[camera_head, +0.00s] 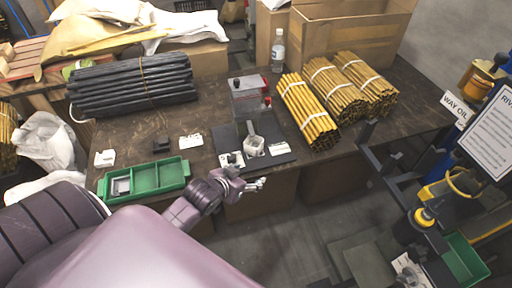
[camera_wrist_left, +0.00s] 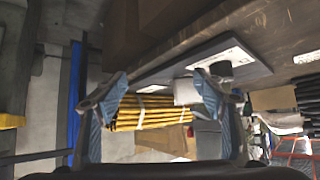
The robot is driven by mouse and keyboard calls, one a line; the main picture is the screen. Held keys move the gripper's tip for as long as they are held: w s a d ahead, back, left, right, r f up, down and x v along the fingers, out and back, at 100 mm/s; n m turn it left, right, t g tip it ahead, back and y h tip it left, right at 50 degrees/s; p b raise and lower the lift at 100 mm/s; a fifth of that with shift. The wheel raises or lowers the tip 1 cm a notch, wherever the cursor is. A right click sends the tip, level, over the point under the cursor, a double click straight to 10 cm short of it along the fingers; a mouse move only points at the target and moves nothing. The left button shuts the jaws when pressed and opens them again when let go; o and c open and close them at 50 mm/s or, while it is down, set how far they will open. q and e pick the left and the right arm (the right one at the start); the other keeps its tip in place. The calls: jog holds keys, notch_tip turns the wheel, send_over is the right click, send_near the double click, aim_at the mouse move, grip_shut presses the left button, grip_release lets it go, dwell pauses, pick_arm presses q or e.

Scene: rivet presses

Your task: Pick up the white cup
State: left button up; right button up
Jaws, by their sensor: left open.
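The white cup (camera_head: 254,146) stands on a dark grey board (camera_head: 279,157) near the table's front edge, just in front of a small press (camera_head: 247,101). My left gripper (camera_head: 257,185) is open and empty in front of the table edge, short of the cup and apart from it. In the left wrist view the picture is turned over. There the two fingers of the left gripper (camera_wrist_left: 162,86) stand apart, and a pale cup shape (camera_wrist_left: 185,92) shows beyond them, partly hidden by the right-hand finger. My right gripper is in neither view.
A green tray (camera_head: 143,192) lies left of the board. Yellow rod bundles (camera_head: 306,112) lie to the right, and a black rod bundle (camera_head: 133,84) lies at the back left. A clear bottle (camera_head: 278,52) and cardboard box (camera_head: 350,36) stand behind. White cards lie around the cup.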

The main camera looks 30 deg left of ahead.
aim_at(254, 143)
pick_arm(q)
jog(key=w+a+r+t, duration=0.1)
jog(key=w, duration=0.1)
jog(key=w+a+r, duration=0.1)
jog(key=a, duration=0.1)
jog(key=w+a+r+t, duration=0.1)
jog(key=w+a, duration=0.1)
jog(key=shift+w+r+n+t, duration=0.3)
jog(key=shift+w+r+n, duration=0.05)
jog(key=shift+n, duration=0.05)
jog(key=shift+w+a, duration=0.3)
jog(key=shift+f+x, duration=0.1)
jog(key=shift+x, duration=1.75)
jog(key=shift+f+x, duration=0.15)
jog(key=shift+x, duration=1.7)
jog(key=shift+s, duration=0.1)
jog(key=c, duration=1.2)
jog(key=shift+c, duration=0.2)
